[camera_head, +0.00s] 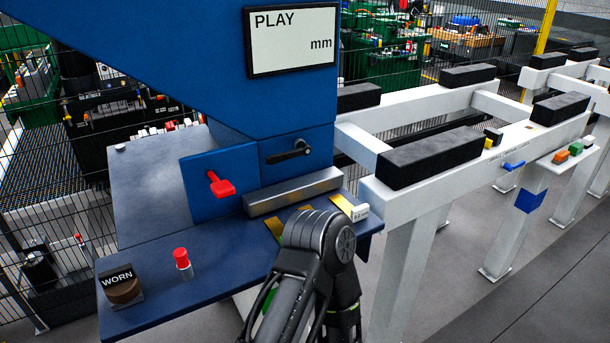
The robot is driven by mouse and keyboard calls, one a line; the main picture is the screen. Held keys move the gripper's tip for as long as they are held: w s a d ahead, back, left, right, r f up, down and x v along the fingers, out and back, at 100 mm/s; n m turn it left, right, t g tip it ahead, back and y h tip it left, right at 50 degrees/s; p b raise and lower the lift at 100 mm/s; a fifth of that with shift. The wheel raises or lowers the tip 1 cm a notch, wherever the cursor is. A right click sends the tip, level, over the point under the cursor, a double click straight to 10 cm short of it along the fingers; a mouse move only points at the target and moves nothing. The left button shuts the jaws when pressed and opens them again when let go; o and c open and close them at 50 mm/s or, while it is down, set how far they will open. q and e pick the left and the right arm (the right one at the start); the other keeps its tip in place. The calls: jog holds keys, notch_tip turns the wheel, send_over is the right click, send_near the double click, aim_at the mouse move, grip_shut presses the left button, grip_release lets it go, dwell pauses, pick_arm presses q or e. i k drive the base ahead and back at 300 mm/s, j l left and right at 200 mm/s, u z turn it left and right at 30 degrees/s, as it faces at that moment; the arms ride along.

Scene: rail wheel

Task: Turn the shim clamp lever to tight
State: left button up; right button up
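A blue machine with a "PLAY mm" display (293,38) stands in front of me. A black lever (288,152) lies roughly level, its right end slightly higher, on the blue block (318,142). A red lever (220,185) sits on a blue panel to its left, angled down to the right. I cannot tell from any label which is the shim clamp lever. One of my arms (315,243) rises from the bottom centre in front of the bench, below both levers and apart from them. Its gripper is hidden, and no fingers of either gripper show.
A metal bar (293,192) lies below the black lever. Yellow strips (350,207) and a small white tagged block (359,212) are near it. A red-capped post (182,262) and a "WORN" piece (121,287) stand on the blue bench. A white rail frame with black pads (432,157) stands right.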

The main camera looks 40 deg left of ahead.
aim_at(303, 147)
jog(key=u, duration=1.5)
jog(key=k+l, duration=0.1)
jog(key=l, duration=0.15)
jog(key=k+l+z, duration=0.1)
jog(key=l, duration=0.15)
